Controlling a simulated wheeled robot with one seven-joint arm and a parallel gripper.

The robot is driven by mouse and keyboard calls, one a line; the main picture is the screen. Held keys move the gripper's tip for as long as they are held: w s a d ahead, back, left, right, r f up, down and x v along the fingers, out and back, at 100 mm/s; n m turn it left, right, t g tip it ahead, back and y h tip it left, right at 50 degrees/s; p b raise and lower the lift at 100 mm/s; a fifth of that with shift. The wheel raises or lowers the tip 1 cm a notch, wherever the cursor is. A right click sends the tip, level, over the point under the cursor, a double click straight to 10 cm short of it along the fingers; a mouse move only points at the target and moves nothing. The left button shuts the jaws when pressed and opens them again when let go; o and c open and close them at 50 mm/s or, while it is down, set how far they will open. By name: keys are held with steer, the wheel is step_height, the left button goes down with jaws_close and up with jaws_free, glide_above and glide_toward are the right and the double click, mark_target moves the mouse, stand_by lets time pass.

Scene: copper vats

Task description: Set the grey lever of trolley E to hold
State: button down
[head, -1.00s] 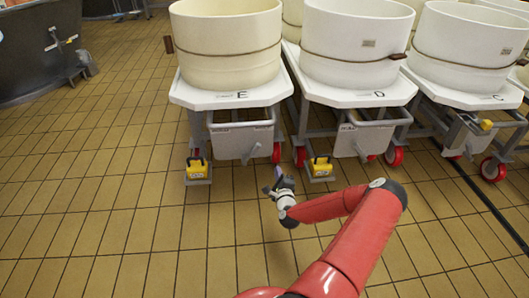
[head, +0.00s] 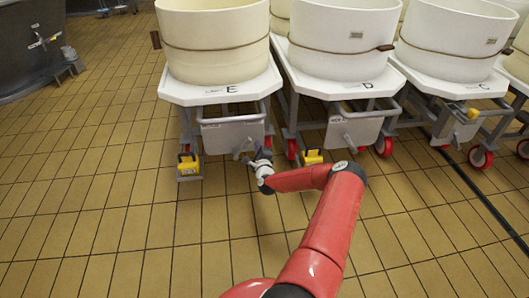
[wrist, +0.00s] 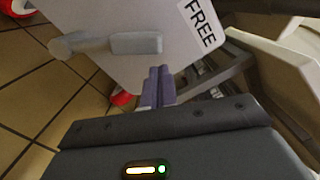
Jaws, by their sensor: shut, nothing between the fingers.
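Trolley E (head: 180,88) stands at centre left in the head view, carrying a cream vat (head: 212,45). A grey panel (head: 222,138) hangs under its deck. In the wrist view the grey lever (wrist: 110,43) lies across the panel, left of my fingertips, with a block-like end toward them. A FREE label (wrist: 201,23) is on the panel at upper right. My gripper (wrist: 158,82) is shut and empty, its fingertips close to the panel, beside the lever. Contact cannot be told. In the head view my gripper (head: 252,155) covers part of the panel's lower right.
Trolley D (head: 290,75) stands close on the right, with trolley C (head: 490,88) beyond. Yellow pedals (head: 188,162) and red wheels sit low under the trolleys. A dark vat (head: 25,50) is at far left. The tiled floor in front is clear.

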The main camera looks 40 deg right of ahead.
steer(key=shift+w+a+r, duration=0.2)
steer(key=shift+w+a, duration=0.15)
steer(key=shift+a+r, duration=0.1)
steer(key=shift+w+a+r+n, duration=0.1)
steer(key=shift+a+r+n, duration=0.05)
steer(key=shift+n, duration=0.15)
steer(key=shift+w+a+r, duration=0.1)
steer(key=shift+a+r, duration=0.05)
steer(key=w+a+r+n+b, duration=0.2)
steer(key=w+a+n+b, duration=0.4)
steer(key=n, duration=0.7)
steer(key=shift+w+a+n+g+b, duration=0.35)
steer(key=shift+a+b, duration=0.7)
steer(key=shift+a, duration=1.35)
